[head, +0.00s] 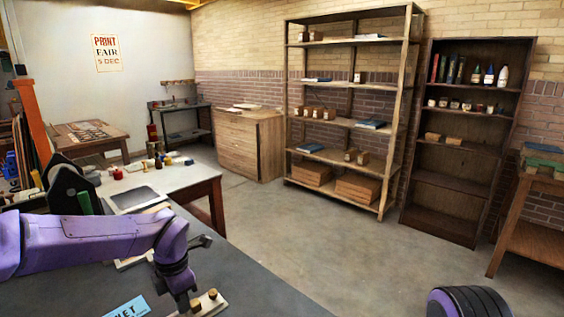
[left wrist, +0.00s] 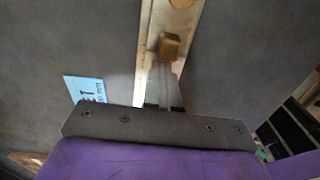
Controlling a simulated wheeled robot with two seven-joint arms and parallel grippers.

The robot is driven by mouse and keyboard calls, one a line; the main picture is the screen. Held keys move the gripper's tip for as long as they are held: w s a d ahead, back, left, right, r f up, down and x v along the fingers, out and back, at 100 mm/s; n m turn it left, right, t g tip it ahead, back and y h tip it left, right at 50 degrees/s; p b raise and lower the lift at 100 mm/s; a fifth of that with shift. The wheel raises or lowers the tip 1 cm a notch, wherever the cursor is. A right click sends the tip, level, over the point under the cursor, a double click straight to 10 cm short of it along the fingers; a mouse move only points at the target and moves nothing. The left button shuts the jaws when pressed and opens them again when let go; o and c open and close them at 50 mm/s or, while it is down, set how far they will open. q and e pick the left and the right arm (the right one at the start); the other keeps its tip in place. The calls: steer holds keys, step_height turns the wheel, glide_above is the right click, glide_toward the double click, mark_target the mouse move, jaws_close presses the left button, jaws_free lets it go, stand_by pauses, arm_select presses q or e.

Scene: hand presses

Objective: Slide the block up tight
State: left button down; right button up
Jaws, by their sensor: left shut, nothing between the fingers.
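A small brass-coloured block (left wrist: 170,46) sits on a pale flat bar (left wrist: 148,50) in the left wrist view. In the head view two brass-coloured pieces, one nearer (head: 196,306) and one farther (head: 212,294), show on the bar at the bottom edge. I cannot tell which of them is the block. My left gripper (head: 183,302) points down beside the nearer piece, its fingers shut and empty. In the left wrist view the fingertips (left wrist: 164,106) are just below the block, and contact is unclear. My right gripper is out of view.
A blue printed card (head: 128,308) lies on the dark worktop (head: 255,290), left of the gripper. My purple left arm covers part of the worktop. A pale table with small bottles (head: 160,178) stands behind. Shelves (head: 350,105) line the back wall, with open floor before them.

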arm_select(q)
steer(key=shift+w+d+p, duration=0.65)
steer(key=shift+w+d, duration=1.1)
steer(key=shift+d, duration=0.1)
steer(key=c, duration=0.9)
jaws_free()
steer(key=shift+w, duration=0.1)
step_height(320, 180, up, 7)
steer(key=p, duration=0.6)
